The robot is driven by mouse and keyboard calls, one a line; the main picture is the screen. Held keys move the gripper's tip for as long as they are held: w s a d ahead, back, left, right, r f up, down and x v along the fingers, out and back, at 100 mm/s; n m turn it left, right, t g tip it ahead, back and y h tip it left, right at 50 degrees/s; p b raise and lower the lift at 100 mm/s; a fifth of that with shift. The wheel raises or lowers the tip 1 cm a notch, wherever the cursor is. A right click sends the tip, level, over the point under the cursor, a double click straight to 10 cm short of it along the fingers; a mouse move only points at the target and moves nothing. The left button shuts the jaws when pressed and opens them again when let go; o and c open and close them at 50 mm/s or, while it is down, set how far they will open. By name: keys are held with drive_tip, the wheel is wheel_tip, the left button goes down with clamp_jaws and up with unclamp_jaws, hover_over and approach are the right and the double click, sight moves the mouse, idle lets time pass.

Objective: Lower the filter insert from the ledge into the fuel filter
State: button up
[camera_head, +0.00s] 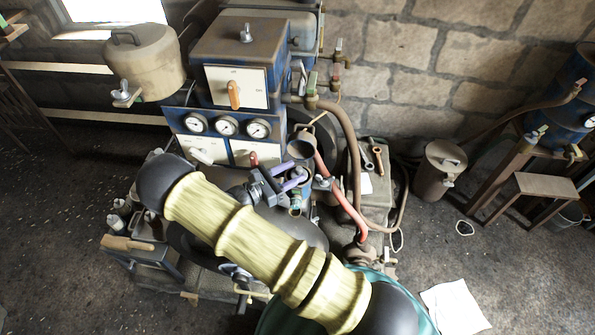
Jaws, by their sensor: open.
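My gripper (295,179) is in the middle of the view, in front of the engine, with its two purple-grey fingers apart. A small upright cylinder with a teal band (296,203) stands just below the fingers and is partly covered by them. It may be the fuel filter, but I cannot tell for sure. A dark open cup (301,148) is just above and behind the fingers. I cannot make out the filter insert or the ledge; the gripper and my arm hide much of this area. I cannot tell whether the fingers touch anything.
The engine's control box (238,86) and gauges (227,126) stand behind the gripper. A red hose (330,190) and a brown hose (353,150) run close on the right. A grey box with wrenches (375,185) stands further right. The floor at right holds a paper sheet (455,308).

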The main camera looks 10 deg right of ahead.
drive_tip(key=b+v, duration=0.4)
drive_tip(key=v, duration=1)
drive_tip(key=shift+a, duration=0.4)
drive_tip(key=shift+s+d, duration=0.15)
drive_tip(key=s+d+r+m+g+y, duration=0.2)
drive_tip(key=s+d+m+g+y, duration=0.3)
drive_tip(key=d+m+g+y, duration=0.45)
drive_tip(key=s+d+r+m+t+y, duration=0.6)
drive_tip(key=d+r+m+y, duration=0.1)
drive_tip(key=m, duration=0.5)
drive_tip(key=shift+s+r+y, duration=0.35)
drive_tip(key=shift+s+r, duration=0.05)
drive_tip(key=shift+r, duration=0.45)
drive_tip(key=shift+t, duration=0.25)
